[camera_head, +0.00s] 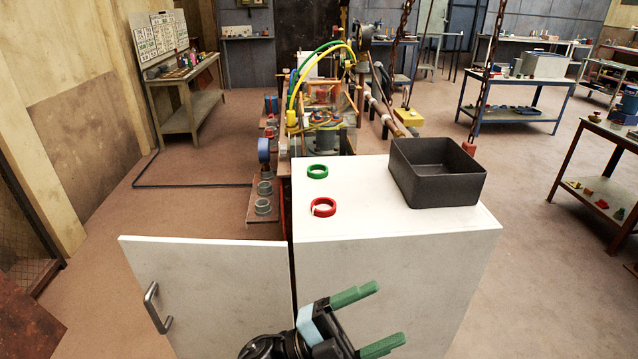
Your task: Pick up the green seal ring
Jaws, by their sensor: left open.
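The green seal ring (318,171) lies flat on the white cabinet top (392,226), near its back left corner. A red ring (323,207) lies in front of it, apart from it. My left gripper (382,316) is at the bottom of the view, in front of the cabinet's front face and nearer to me than both rings. Its two green-tipped fingers are spread wide, pointing right, with nothing between them. My right gripper is not in view.
A dark open bin (438,188) stands on the cabinet top to the right of the rings. The cabinet's white door (215,285) with a metal handle stands open at the left. Behind the cabinet is machinery with pipes and hoses (322,95).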

